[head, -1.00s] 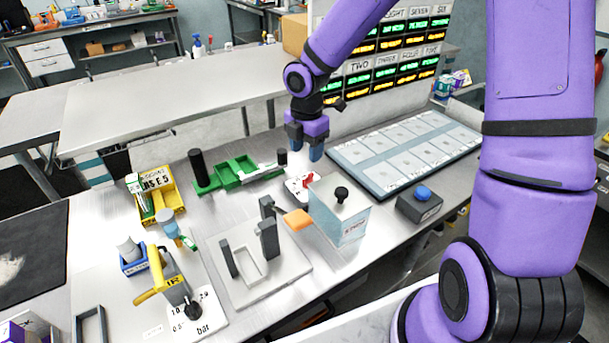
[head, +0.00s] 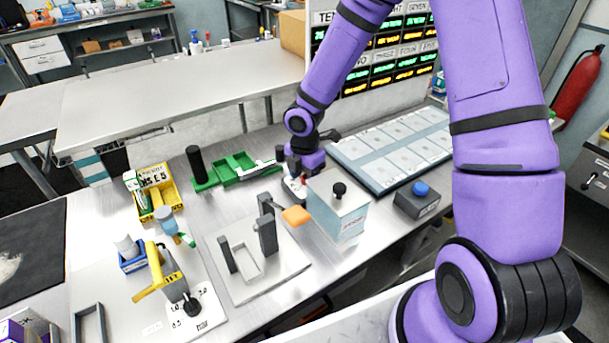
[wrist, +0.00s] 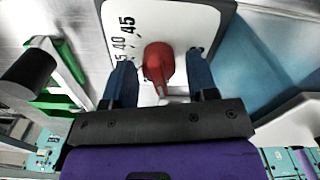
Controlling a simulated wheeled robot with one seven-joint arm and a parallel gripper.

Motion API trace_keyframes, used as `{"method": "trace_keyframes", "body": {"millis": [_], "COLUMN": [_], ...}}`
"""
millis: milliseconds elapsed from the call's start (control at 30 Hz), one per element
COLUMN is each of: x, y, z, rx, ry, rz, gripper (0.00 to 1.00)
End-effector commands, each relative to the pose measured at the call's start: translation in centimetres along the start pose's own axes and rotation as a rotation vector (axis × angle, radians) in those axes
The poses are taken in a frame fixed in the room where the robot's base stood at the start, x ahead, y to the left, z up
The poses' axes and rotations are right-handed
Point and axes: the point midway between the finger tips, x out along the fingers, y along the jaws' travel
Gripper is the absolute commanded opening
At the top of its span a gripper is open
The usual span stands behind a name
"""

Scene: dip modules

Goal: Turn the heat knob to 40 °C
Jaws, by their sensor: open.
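The heat knob (wrist: 158,66) is red and stands on a white dial plate (wrist: 180,18) with printed marks, of which 40 and 45 read clearly in the wrist view. My gripper (wrist: 160,72) is open, with one blue finger on each side of the knob and gaps between them and it. In the head view my gripper (head: 300,174) is low over the dial plate, behind the light blue box (head: 338,215). There the knob is mostly hidden by the gripper and the box. I cannot tell which mark the knob points at.
The light blue box with a black top knob stands close beside the dial. A green tray (head: 238,168) and a black cylinder (head: 195,164) lie to the left. A grey panel board (head: 345,150) and a blue button box (head: 420,197) are to the right.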

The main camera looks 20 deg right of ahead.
Motion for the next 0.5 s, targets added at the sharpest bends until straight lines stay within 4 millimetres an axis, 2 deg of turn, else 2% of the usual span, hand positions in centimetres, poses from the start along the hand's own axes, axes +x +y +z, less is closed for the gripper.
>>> {"method": "trace_keyframes", "body": {"millis": [33, 233, 500], "x": [-0.01, -0.03, -0.05], "y": [0.00, -0.01, 0.02], "z": [0.00, 0.00, 0.00], "rx": [0.000, 0.000, 0.016], "ry": [0.000, 0.000, 0.000], "rz": [0.000, 0.000, 0.000], "gripper": [0.53, 0.07, 0.07]}}
